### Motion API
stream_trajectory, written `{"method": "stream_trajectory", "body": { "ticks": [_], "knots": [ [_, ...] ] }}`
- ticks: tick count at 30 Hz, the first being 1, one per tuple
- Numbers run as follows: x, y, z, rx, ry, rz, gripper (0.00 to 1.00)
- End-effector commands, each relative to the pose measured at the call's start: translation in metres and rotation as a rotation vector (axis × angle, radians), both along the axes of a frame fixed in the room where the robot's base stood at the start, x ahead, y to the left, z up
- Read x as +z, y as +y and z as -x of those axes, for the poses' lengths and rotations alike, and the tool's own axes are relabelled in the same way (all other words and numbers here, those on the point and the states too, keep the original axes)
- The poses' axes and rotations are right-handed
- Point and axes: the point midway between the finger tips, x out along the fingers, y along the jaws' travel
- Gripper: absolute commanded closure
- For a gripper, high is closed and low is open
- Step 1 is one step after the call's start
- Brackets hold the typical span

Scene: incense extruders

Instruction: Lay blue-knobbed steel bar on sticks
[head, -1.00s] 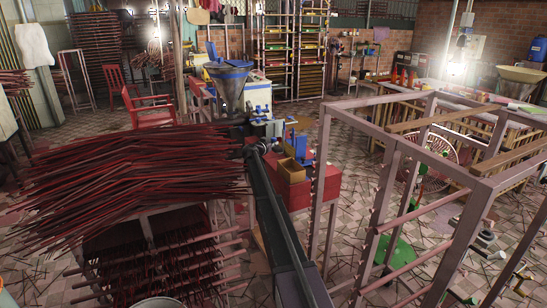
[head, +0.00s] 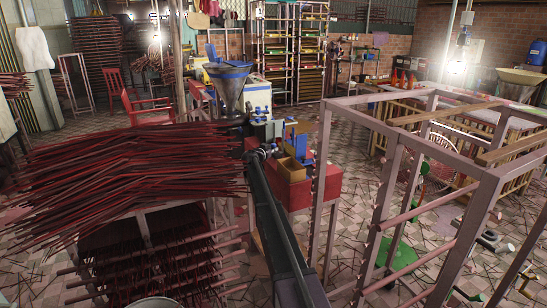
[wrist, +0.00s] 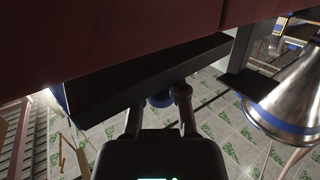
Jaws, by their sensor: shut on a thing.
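A wide pile of dark red sticks (head: 120,180) lies on a rack at the left of the head view. My gripper (head: 258,153) is at the pile's right end, small and partly hidden. In the wrist view my gripper (wrist: 158,103) has its fingers closed at a small blue knob (wrist: 160,98) under a long dark bar (wrist: 145,75). More blue shows at the bar's left end. A dark red surface fills the top of this view, just beyond the bar; I cannot tell whether they touch. The bar cannot be picked out surely in the head view.
A steel funnel with a blue rim (head: 229,85) stands behind the pile and also shows at the right of the wrist view (wrist: 285,95). A red box (head: 292,188) is right of my arm. An open metal frame (head: 395,180) fills the right foreground.

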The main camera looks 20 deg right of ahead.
Motion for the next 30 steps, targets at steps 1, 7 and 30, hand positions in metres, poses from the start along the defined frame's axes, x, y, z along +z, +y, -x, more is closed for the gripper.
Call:
{"method": "stream_trajectory", "body": {
  "ticks": [1,7,30],
  "knots": [
    [-0.0071,0.0001,0.0000,0.000,0.000,0.001,1.00],
    [-0.0132,0.0002,-0.0001,0.000,0.000,0.001,1.00],
    [-0.0154,-0.0001,0.0000,0.000,0.000,0.000,0.47]
  ]
}}
